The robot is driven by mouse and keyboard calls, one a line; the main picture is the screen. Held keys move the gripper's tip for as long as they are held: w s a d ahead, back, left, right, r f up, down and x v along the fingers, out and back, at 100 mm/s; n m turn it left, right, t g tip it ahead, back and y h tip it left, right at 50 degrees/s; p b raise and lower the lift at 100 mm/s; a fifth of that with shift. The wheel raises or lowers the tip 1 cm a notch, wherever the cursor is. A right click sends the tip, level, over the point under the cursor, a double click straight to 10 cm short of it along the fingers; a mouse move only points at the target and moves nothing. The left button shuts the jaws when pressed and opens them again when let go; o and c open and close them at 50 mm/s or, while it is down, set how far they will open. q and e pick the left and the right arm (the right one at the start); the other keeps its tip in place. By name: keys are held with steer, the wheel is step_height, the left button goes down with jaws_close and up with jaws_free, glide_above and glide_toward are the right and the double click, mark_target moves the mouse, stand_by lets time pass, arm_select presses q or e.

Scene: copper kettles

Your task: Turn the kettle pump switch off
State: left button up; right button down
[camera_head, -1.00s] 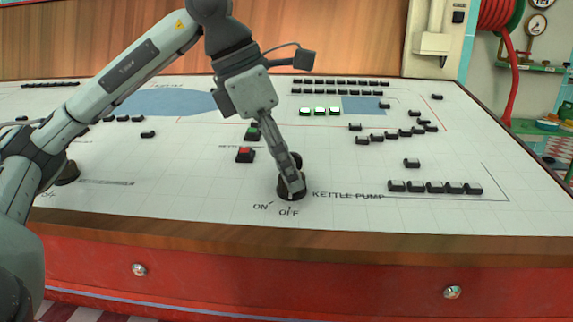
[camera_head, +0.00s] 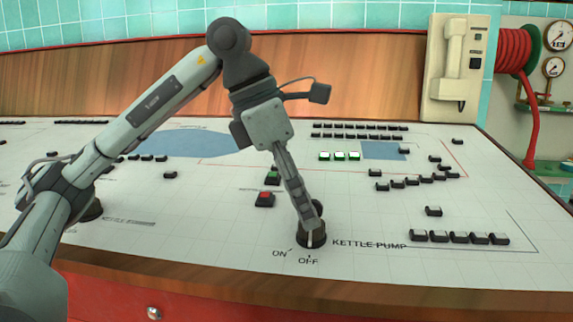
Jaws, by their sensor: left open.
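The kettle pump switch (camera_head: 312,239) is a round black knob on the white control panel (camera_head: 220,225), left of the printed words KETTLE PUMP. ON and OFF are printed in front of it, ON to the left. A pale mark on the knob's front points toward OFF. My left gripper (camera_head: 311,222) reaches down from above onto the knob. It is open, with its fingertips at the knob and hiding part of it. I cannot tell if the fingers touch it. My right gripper is not in view.
A red button (camera_head: 264,199) and a green button (camera_head: 272,178) sit left of my gripper. Several black buttons (camera_head: 459,237) line the right. Another black knob (camera_head: 92,210) is partly behind my left arm. A telephone (camera_head: 453,62) hangs at the back right.

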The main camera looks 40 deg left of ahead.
arm_select(q)
steer(key=v, duration=0.9)
steer(key=shift+r, duration=0.35)
steer(key=shift+s+a, duration=0.1)
